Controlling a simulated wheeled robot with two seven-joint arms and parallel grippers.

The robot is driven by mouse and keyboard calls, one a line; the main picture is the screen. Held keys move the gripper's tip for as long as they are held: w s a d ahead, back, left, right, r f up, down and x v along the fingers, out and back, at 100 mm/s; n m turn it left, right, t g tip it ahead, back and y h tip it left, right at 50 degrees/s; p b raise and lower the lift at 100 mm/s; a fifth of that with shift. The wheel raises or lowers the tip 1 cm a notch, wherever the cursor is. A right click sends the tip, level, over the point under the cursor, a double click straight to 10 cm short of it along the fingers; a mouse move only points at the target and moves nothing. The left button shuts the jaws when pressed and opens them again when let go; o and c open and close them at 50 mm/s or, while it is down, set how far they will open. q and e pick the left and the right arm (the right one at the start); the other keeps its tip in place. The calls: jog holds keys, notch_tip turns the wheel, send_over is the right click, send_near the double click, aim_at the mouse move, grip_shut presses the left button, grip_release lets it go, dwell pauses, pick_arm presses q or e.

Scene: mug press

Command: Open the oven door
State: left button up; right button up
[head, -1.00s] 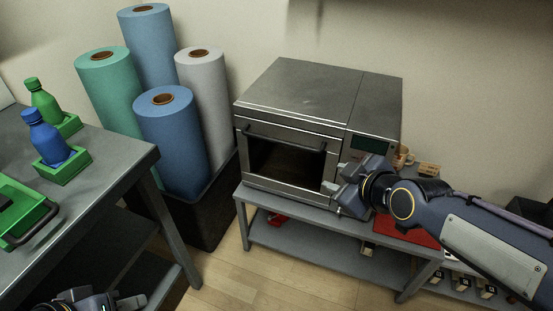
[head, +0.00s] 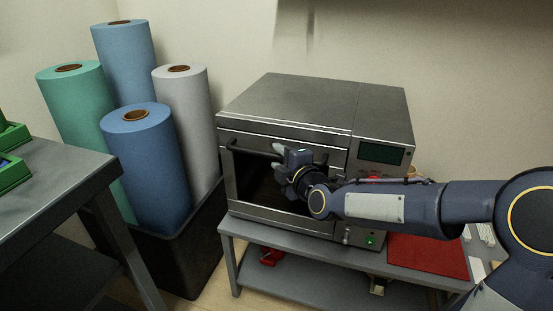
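The grey metal oven (head: 312,112) stands on a low grey table. Its door (head: 250,207) has a dark window and looks closed. The dark bar handle (head: 252,148) runs across the top of the door. My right gripper (head: 293,158) is in front of the door, at the right part of the handle. It covers that part of the handle and some of the window. I cannot tell whether its fingers touch or enclose the bar. My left gripper is out of view.
The oven's control panel (head: 380,154) is right of the door. A red mat (head: 428,256) lies on the low table (head: 300,243). Large fabric rolls (head: 146,165) stand in a dark bin (head: 185,258) to the left. Another grey table (head: 55,195) is at the far left.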

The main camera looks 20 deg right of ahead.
jog(key=shift+x, duration=0.85)
grip_shut()
